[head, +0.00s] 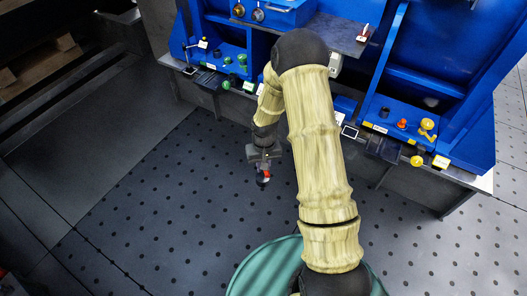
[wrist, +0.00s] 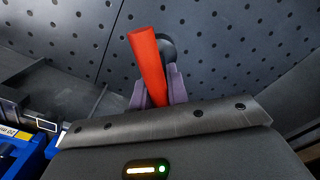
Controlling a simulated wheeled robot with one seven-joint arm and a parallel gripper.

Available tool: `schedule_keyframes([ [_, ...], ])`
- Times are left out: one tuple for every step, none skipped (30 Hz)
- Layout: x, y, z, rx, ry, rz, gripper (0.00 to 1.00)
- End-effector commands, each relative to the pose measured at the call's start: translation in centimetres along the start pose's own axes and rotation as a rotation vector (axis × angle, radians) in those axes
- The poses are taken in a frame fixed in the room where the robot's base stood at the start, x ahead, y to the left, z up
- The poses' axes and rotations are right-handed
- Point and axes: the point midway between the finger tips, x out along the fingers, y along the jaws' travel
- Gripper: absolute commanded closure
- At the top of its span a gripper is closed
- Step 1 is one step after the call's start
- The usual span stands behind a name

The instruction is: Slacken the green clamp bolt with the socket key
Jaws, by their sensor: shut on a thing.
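My gripper (head: 263,166) hangs over the dark perforated floor, left of my forearm in the head view. It is shut on a red-handled tool, which I take to be the socket key (head: 265,174). In the wrist view the red handle of the socket key (wrist: 147,60) stands between the two purple-grey fingers of my gripper (wrist: 157,88). A dark round part shows behind the handle; the socket end is not clear. Several green fittings (head: 242,59) sit on the left blue station in the head view, apart from my gripper. I cannot tell which one is the clamp bolt.
The blue frame (head: 400,80) stands on a grey bench at the back. Yellow knobs (head: 427,124) and a red knob (head: 402,124) sit on its right station. A shelf with a small red-and-white piece (head: 364,33) juts between the stations. The perforated floor (head: 150,190) is clear.

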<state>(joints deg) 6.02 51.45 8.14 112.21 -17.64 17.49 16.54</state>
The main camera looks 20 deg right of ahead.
Motion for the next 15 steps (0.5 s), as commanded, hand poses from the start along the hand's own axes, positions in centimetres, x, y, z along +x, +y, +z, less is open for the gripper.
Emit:
schedule_keyframes([
  [-1.2, -0.1, 0.1, 0.000, -0.002, 0.000, 1.00],
  [-1.4, -0.1, 0.1, 0.001, -0.002, -0.001, 1.00],
  [-1.7, -0.1, 0.2, 0.001, -0.002, -0.001, 1.00],
  [-1.9, -0.1, 0.2, 0.001, -0.001, -0.002, 1.00],
  [-2.1, -0.1, 0.2, 0.002, -0.001, -0.002, 1.00],
  [-2.4, -0.2, 0.3, 0.002, -0.002, -0.003, 1.00],
  [-2.6, -0.2, 0.3, 0.002, -0.003, -0.003, 1.00],
  [-2.8, -0.2, 0.4, 0.002, -0.003, -0.003, 1.00],
  [-3.1, -0.2, 0.4, 0.002, -0.002, -0.004, 1.00],
  [-3.4, -0.2, 0.4, 0.002, -0.002, -0.004, 1.00],
  [-3.6, -0.3, 0.5, 0.003, -0.002, -0.004, 1.00],
  [-3.8, -0.2, 0.6, 0.003, -0.003, -0.004, 1.00],
  [-4.0, -0.2, 0.6, 0.003, -0.003, -0.004, 1.00],
  [-4.3, -0.3, 0.7, 0.004, -0.003, -0.004, 1.00],
  [-4.6, -0.3, 0.7, 0.004, -0.002, -0.004, 1.00],
])
